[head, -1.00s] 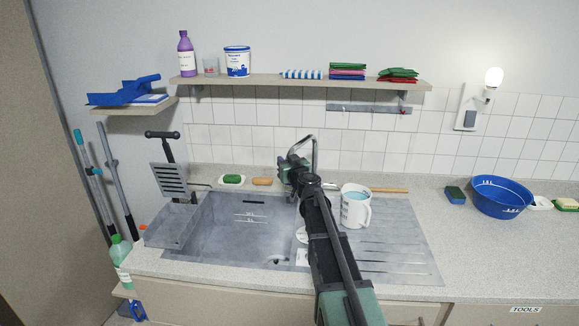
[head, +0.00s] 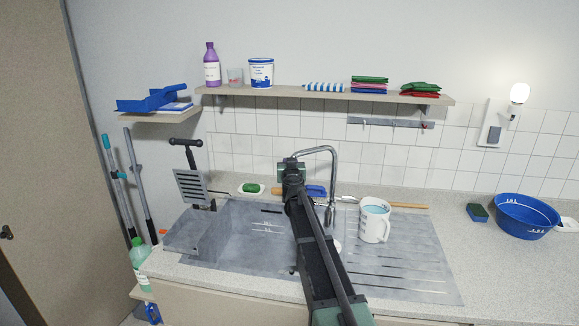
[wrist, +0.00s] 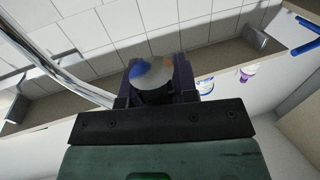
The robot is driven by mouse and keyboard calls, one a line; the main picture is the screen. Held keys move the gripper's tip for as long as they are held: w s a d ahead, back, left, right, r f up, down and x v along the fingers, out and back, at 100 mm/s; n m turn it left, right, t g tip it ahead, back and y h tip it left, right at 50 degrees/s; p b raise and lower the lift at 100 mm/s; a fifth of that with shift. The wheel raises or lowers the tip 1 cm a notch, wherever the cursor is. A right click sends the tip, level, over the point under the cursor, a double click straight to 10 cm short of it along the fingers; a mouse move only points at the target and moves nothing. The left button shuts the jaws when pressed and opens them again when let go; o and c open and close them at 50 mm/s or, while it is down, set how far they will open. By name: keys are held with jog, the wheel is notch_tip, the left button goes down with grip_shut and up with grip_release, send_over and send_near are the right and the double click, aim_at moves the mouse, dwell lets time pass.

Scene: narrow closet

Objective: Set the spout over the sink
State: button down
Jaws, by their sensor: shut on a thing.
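The chrome spout (head: 333,160) rises from behind the sink and arches to the left. Its free end meets my gripper (head: 293,172), which is shut on it near the back right part of the grey sink basin (head: 245,225). My arm hides part of the basin and the right edge of the bowl. In the wrist view the chrome pipe (wrist: 55,65) runs at the upper left. A rounded grey end with blue and orange patches (wrist: 152,75) shows between the dark jaws.
A white jug (head: 374,222) stands on the draining board (head: 415,262), right of my arm. A green sponge on a dish (head: 250,188) and a blue item (head: 316,190) lie behind the sink. A shelf (head: 330,93) runs above.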

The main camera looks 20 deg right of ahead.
jog(key=shift+d, duration=0.2)
jog(key=c, duration=1.2)
grip_release()
jog(key=shift+s+d, duration=0.1)
jog(key=shift+o, duration=1.2)
jog(key=shift+d+r, duration=0.1)
jog(key=shift+d, duration=0.05)
